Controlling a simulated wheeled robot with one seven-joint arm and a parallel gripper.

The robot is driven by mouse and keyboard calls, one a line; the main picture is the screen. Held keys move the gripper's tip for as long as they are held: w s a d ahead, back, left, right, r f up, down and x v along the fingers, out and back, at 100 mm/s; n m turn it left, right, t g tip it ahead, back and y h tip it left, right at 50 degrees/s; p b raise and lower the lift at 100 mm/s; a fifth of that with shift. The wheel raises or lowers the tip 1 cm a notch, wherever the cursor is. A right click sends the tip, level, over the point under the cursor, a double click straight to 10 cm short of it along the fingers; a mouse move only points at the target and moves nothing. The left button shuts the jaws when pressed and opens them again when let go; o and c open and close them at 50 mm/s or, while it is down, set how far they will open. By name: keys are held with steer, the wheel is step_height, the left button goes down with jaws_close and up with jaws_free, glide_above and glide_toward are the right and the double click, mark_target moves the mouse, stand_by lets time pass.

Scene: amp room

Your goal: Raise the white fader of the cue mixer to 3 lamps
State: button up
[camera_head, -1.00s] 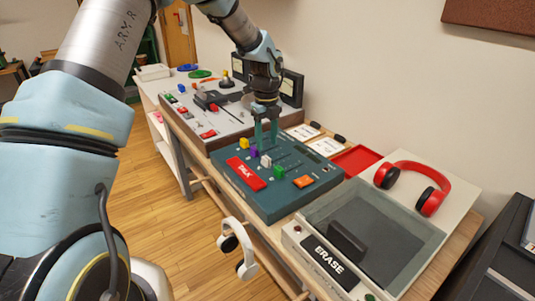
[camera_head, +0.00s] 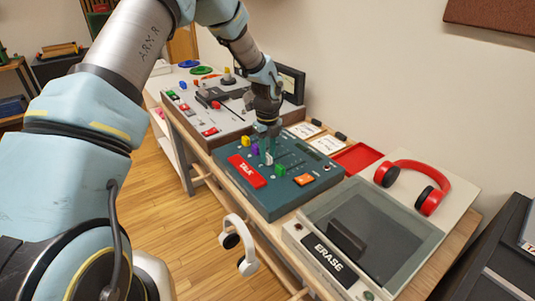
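The cue mixer (camera_head: 262,192) is a dark teal box on the bench, with a row of coloured fader caps: yellow (camera_head: 246,141), purple (camera_head: 255,149), white (camera_head: 269,158) and green (camera_head: 280,169). A red TALK button (camera_head: 247,171) and an orange button (camera_head: 304,180) are on its top. My gripper (camera_head: 268,141) points down over the mixer, just behind the white cap and close to the purple one. Its fingertips are small here, and I cannot tell whether they touch the white cap or how wide they are. I cannot make out any lit lamps.
A grey console (camera_head: 208,110) with knobs stands behind the mixer. In front is an ERASE box (camera_head: 328,259) with a recessed top. Red headphones (camera_head: 410,170) and a red tray (camera_head: 357,157) lie to the right. White headphones (camera_head: 237,240) hang at the bench edge.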

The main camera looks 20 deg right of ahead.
jaws_close()
stand_by(1.0)
